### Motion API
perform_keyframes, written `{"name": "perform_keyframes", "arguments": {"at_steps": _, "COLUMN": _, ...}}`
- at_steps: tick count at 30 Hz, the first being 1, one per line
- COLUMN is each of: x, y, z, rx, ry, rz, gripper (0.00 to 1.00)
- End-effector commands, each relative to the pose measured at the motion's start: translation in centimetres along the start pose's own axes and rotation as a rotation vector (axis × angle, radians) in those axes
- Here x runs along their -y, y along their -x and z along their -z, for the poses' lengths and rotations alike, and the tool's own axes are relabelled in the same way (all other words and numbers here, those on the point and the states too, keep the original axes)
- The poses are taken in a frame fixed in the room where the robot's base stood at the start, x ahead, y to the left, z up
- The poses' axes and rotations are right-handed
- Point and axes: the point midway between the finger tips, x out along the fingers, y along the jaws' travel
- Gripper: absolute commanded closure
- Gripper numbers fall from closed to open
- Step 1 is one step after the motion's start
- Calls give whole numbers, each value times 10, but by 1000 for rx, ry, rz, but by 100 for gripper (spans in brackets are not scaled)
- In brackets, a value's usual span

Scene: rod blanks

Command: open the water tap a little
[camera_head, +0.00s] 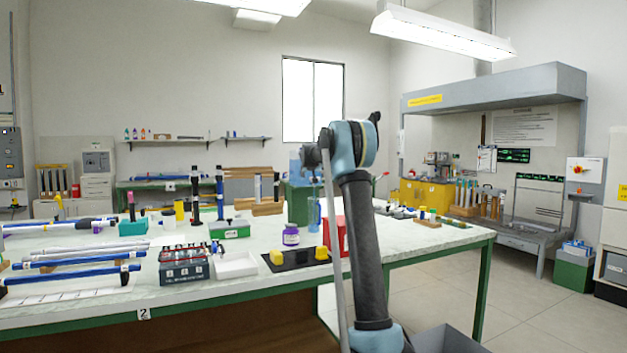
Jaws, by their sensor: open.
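I cannot make out a water tap for certain in the head view. A blue, partly see-through shape (295,168) stands behind the bench above a green body, partly hidden by my arm. Whether it belongs to a tap is not clear. A small red part (384,174) shows just right of my arm, too small to identify. My arm rises through the middle of the view and bends at a blue and grey joint. My gripper cannot be seen.
A long pale bench (200,290) with green edges crosses the front. It holds blue rods, a black case (184,264), a white tray (236,265), a purple-labelled jar (291,235) and a red container (335,237). A grey hooded workstation (495,90) stands at right. Floor is clear between them.

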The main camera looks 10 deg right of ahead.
Motion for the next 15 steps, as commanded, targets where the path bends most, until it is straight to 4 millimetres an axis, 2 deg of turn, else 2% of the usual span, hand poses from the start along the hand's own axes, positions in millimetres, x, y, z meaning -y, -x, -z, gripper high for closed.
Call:
{"name": "perform_keyframes", "arguments": {"at_steps": 6, "x": 0, "y": 28, "z": 0, "rx": 0, "ry": 0, "rz": 0, "gripper": 32}}
{"name": "perform_keyframes", "arguments": {"at_steps": 15, "x": 0, "y": 43, "z": -1, "rx": 1, "ry": -1, "rz": 0, "gripper": 32}}
